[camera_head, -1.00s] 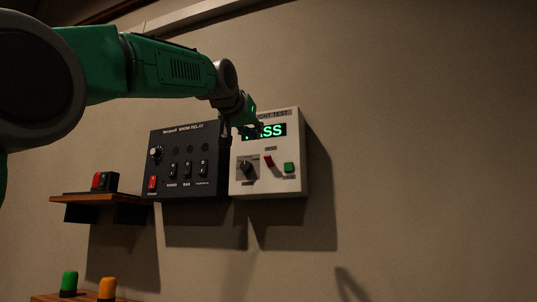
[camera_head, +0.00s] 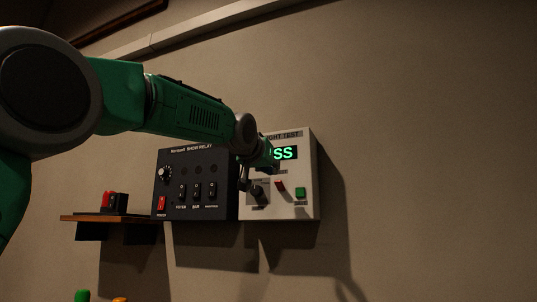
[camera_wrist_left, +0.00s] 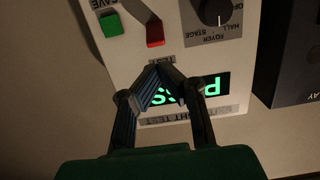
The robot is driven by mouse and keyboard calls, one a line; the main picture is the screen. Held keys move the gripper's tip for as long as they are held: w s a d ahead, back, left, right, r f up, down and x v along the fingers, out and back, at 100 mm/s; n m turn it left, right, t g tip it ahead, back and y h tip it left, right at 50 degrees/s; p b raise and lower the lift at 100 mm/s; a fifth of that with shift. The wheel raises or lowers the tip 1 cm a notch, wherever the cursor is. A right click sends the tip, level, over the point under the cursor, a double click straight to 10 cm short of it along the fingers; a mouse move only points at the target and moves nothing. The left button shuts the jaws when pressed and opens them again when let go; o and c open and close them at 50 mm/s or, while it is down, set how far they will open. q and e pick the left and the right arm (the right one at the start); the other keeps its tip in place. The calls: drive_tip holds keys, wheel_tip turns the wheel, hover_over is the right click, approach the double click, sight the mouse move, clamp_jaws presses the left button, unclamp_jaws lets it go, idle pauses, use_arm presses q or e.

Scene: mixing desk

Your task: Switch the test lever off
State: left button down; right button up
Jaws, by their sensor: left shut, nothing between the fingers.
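The test lever (camera_head: 280,186) is a small red lever on the white light-test panel (camera_head: 308,172), between a dark round knob and a green button. It also shows in the wrist view (camera_wrist_left: 155,33), where the panel appears upside down, just beyond my fingertips by the TEST label. I cannot tell firmly which way it is tipped. My left gripper (camera_wrist_left: 157,68) is shut and empty, its fingertips together in front of the panel between the lever and the lit display. In the head view my left gripper (camera_head: 245,182) is dark and small, near the knob. My right gripper is not in view.
The knob (camera_wrist_left: 214,12) and the green SAVE button (camera_wrist_left: 110,24) flank the lever. The lit display (camera_head: 286,153) is partly covered by my arm. A black show relay panel (camera_head: 215,170) with switches adjoins on the left. A wooden shelf (camera_head: 85,217) holds a red and black item.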

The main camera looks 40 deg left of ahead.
sight(277, 181)
use_arm(q)
drive_tip(key=p+x, duration=0.1)
drive_tip(key=x, duration=0.4)
drive_tip(key=shift+w+f, duration=0.1)
drive_tip(key=shift+w, duration=0.1)
drive_tip(key=shift+s, duration=0.1)
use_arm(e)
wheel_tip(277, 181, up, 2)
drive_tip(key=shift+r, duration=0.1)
